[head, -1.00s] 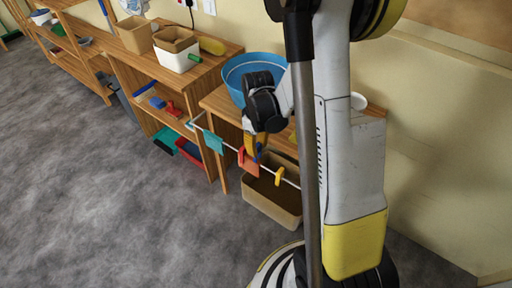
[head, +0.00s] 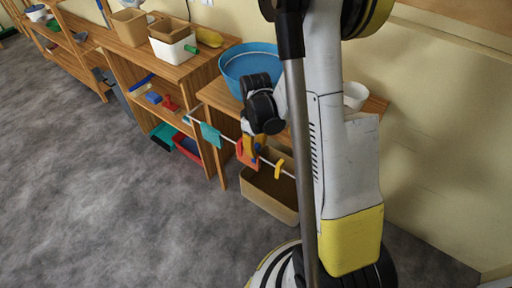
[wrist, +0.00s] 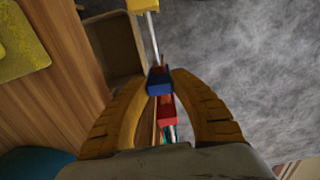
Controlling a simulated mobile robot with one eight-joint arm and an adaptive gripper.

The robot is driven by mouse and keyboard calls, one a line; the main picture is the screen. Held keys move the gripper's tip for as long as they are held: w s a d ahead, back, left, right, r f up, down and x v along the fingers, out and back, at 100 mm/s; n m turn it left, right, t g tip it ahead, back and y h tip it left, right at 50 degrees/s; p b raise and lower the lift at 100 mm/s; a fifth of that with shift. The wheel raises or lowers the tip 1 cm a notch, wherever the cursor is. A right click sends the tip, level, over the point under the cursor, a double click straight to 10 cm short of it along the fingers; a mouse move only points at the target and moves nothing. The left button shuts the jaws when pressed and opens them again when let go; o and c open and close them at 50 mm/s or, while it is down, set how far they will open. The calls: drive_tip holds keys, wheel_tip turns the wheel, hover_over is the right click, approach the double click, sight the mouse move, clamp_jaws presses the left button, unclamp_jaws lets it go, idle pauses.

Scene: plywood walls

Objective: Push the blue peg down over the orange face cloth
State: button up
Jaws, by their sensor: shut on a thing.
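The blue peg (wrist: 159,83) is between the fingertips of my gripper (wrist: 162,75) and lies across the thin white rod (wrist: 154,40) in the wrist view. In the head view my gripper (head: 254,146) is at the rod, right by the orange face cloth (head: 243,157), and covers part of it. The cloth hangs from the rod. A red peg (wrist: 166,110) sits on the rod just beside the blue one. How far down the blue peg sits on the cloth cannot be told.
A teal cloth (head: 210,134) hangs farther left on the rod, and a yellow peg (head: 279,167) sits to the right. A tan bin (head: 268,196) stands below. A blue basin (head: 247,63) is on the wooden table behind. The floor in front is clear.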

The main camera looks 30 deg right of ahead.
idle(0.3)
drive_tip(key=o, duration=0.8)
drive_tip(key=shift+o, duration=0.2)
wheel_tip(320, 180, up, 12)
drive_tip(key=s+a+r+m+t, duration=0.2)
drive_tip(key=s+a+r+t, duration=0.1)
drive_tip(key=s+a+r, duration=0.2)
drive_tip(key=s+a+r+m+t, duration=0.2)
drive_tip(key=s+a+r+t, duration=0.2)
drive_tip(key=a, duration=0.4)
drive_tip(key=shift+s+a+r, duration=0.4)
drive_tip(key=shift+s+r, duration=0.1)
drive_tip(key=shift+r, duration=0.25)
